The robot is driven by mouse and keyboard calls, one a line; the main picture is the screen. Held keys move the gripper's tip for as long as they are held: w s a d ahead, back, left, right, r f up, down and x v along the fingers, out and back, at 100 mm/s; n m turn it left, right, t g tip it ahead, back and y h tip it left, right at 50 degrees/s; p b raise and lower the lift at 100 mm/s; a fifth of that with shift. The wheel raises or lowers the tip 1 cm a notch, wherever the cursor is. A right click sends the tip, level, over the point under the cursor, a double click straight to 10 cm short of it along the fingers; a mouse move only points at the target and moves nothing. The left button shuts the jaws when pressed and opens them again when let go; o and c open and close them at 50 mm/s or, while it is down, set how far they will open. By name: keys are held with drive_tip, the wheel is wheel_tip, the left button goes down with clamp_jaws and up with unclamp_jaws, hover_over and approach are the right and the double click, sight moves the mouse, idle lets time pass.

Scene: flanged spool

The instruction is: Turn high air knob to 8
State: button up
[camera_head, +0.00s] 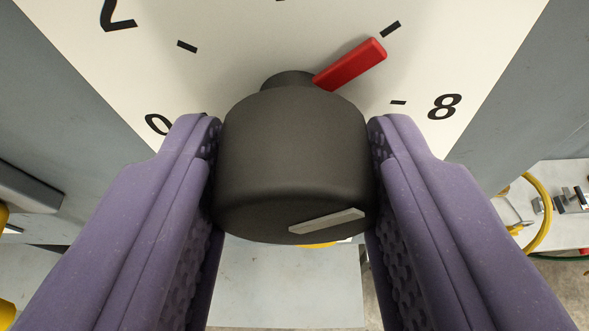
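The high air knob (292,160) is a black cylinder in the middle of the view, with a pale mark (326,221) on its front face. A red pointer (350,64) sticks out from its base toward the upper right. The pointer is aimed near the tick (391,30) just above the last tick (398,102) by the 8 (445,106). The purple fingers of my gripper (293,165) stand on either side of the knob, and both pads appear to touch it.
The white dial plate (240,60) carries a 0 (157,124) at left and a 2 (118,14) at upper left. A yellow hose (542,210) and small fittings lie on a pale surface at right. A grey surface (290,285) shows below the knob.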

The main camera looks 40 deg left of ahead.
drive_tip(key=shift+c, duration=0.5)
drive_tip(key=shift+b, duration=0.4)
drive_tip(key=m+g+y+b, duration=0.1)
drive_tip(key=m+y+b, duration=0.1)
drive_tip(key=m+b, duration=0.1)
drive_tip(key=shift+d+b, duration=0.15)
drive_tip(key=shift+b, duration=0.3)
drive_tip(key=m+y+b, duration=0.2)
drive_tip(key=m, duration=0.1)
drive_tip(key=shift+r+m+g+b, duration=0.1)
drive_tip(key=shift+m+g+b, duration=0.2)
drive_tip(key=shift+m+b, duration=0.1)
drive_tip(key=o, duration=0.9)
drive_tip(key=shift+w, duration=0.1)
drive_tip(key=shift+o, duration=0.6)
drive_tip(key=shift+d, duration=0.1)
